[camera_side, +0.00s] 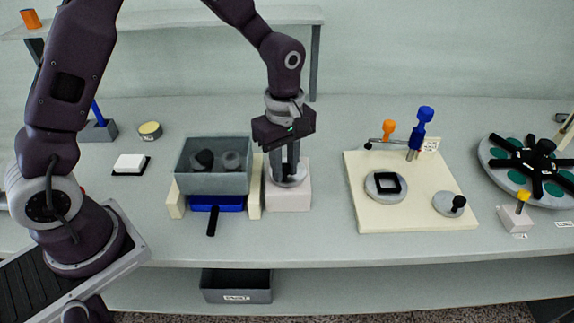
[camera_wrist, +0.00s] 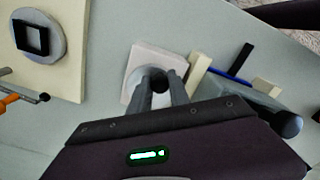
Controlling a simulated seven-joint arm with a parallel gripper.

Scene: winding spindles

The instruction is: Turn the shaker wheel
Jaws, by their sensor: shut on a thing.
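The shaker wheel is a grey disc (camera_side: 301,179) on top of a pale block (camera_side: 289,198), just right of the grey bin. My gripper (camera_side: 286,170) points straight down over the disc and is shut on its dark knob, which is mostly hidden between the fingers in the side view. In the wrist view my gripper (camera_wrist: 156,85) has a finger on each side of the dark knob (camera_wrist: 155,74). The pale block (camera_wrist: 149,54) shows under it.
The grey bin (camera_side: 213,180) holds two dark round things and stands between cream rails above a blue part (camera_side: 217,203) with a black handle. A cream board (camera_side: 410,214) with a disc, small crank and blue and orange handles lies right. Bare table lies between block and board.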

